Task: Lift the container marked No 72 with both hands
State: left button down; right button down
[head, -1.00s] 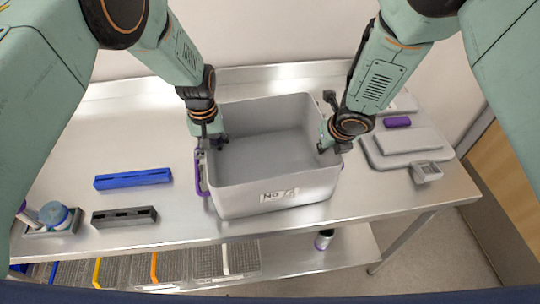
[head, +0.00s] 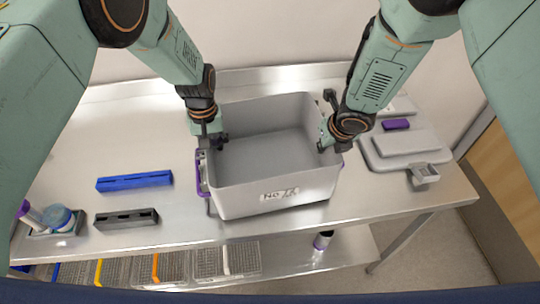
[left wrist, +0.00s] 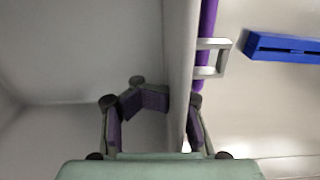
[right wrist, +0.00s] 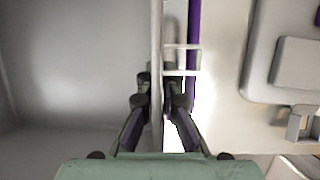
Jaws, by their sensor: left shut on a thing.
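The grey open container (head: 275,180) stands at the middle of the steel table, with "No" and blurred digits on its front label. It has purple handles at its sides; the left handle (head: 201,172) shows in the head view. My left gripper (head: 211,142) is shut on the left wall, one finger inside and one outside; the wall (left wrist: 178,70) shows in the left wrist view. My right gripper (head: 329,143) is shut on the right wall (right wrist: 156,60), its fingers on either side in the right wrist view. The container looks empty. I cannot tell whether its base touches the table.
A blue bar (head: 134,181) and a dark bar (head: 126,218) lie left of the container, with a small holder of bottles (head: 57,219) further left. Baskets (head: 180,265) stand on the lower shelf.

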pick_arm(q)
jog(key=shift+s+a+r+p, duration=0.1)
jog(key=shift+a+r+p, duration=0.1)
jog(key=shift+r+p, duration=0.45)
jog(key=shift+s+a+r+p, duration=0.15)
jog(key=shift+r+p, duration=0.3)
jog(key=shift+r, duration=0.25)
jog(key=shift+w+r+p, duration=0.15)
jog(key=shift+r+p, duration=0.2)
jog(key=shift+p, duration=0.1)
jog(key=shift+f, duration=0.1)
